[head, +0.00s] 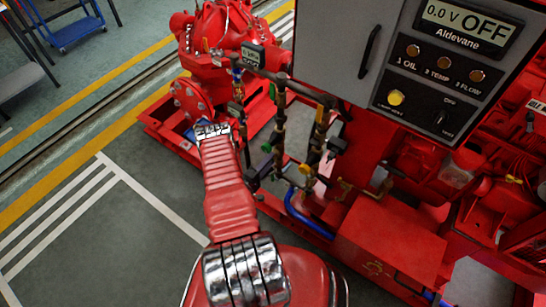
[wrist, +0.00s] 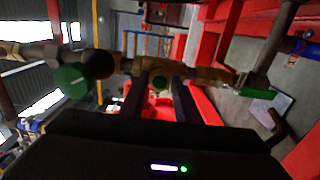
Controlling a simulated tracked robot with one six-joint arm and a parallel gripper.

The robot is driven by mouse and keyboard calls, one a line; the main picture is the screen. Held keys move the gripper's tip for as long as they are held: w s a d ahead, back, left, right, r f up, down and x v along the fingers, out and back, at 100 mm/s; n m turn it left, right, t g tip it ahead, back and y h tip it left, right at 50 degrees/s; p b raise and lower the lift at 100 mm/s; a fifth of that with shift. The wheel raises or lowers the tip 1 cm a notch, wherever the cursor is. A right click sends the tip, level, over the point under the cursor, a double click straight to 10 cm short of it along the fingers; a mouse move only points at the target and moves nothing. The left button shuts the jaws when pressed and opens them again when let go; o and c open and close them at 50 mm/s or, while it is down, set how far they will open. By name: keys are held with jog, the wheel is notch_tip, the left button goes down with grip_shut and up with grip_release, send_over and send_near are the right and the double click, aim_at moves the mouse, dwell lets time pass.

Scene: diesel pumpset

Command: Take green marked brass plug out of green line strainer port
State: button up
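How deep the fingertips reach is hard to tell. In the head view my arm reaches to the pipework, and the plug cannot be made out.
A large green knob (wrist: 75,78) is on the line left of the fingers; a green handle (wrist: 258,93) is right. In the head view, vertical pipes (head: 280,130) stand close to my arm, beside the grey control panel (head: 440,70). Floor (head: 100,225) at left is open.

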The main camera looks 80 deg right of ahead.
grip_shut()
dwell(0.5)
jog(key=n, duration=2.4)
dwell(0.6)
